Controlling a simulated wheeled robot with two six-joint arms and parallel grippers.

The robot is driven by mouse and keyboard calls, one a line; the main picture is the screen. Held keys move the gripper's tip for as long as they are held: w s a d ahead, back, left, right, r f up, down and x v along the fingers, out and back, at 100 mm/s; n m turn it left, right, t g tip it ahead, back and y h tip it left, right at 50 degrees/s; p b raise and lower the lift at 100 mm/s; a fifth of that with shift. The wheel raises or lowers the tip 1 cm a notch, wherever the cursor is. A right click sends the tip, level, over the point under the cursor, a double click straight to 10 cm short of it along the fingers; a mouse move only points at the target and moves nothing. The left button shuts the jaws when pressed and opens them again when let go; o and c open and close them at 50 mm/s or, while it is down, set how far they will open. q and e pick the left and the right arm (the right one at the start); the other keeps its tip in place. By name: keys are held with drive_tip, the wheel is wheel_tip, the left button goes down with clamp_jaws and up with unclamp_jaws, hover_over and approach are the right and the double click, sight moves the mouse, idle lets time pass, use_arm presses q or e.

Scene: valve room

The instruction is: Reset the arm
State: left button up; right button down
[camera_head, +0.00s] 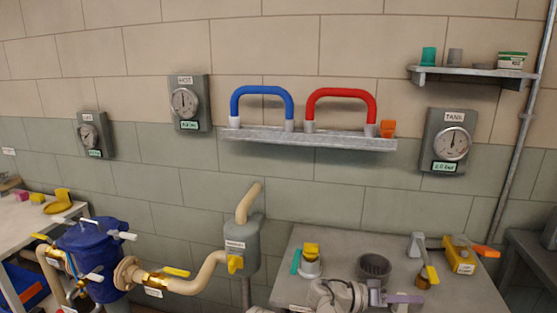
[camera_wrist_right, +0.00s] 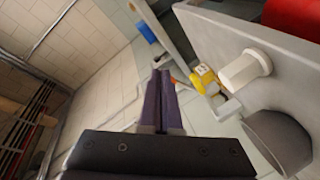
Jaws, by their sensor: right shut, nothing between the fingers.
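My right gripper (camera_head: 408,299) shows at the bottom of the head view, low over the grey workbench, with its purple fingers pointing right. In the right wrist view its two fingers (camera_wrist_right: 159,92) lie together, shut and empty. The grey metal arm section (camera_head: 335,296) left of it is mine. My left gripper is not in view.
The grey workbench (camera_head: 300,243) holds a dark cup (camera_head: 373,266), a yellow-topped fitting (camera_head: 310,260) and a yellow tool (camera_head: 460,254). A wall rail (camera_head: 300,140) carries blue (camera_head: 262,91) and red (camera_head: 341,93) handles. A blue vessel (camera_head: 92,250) with pipes stands left.

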drive_tip(key=s+a+f+n+y+p, duration=0.1)
drive_tip(key=s+a+n+y+p, duration=0.2)
drive_tip(key=a, duration=0.5)
drive_tip(key=s+a+f+n+y+p, duration=0.2)
drive_tip(key=a+n+y+p, duration=0.3)
drive_tip(key=a+y, duration=0.2)
drive_tip(key=s+a+f+n+y+p, duration=0.1)
drive_tip(key=s+a+n+y+p, duration=0.2)
drive_tip(key=a, duration=0.7)
drive_tip(key=shift+s+a+f+n+y+p, duration=0.25)
drive_tip(key=shift+n+y+p, duration=0.25)
drive_tip(key=shift+y+p, duration=0.6)
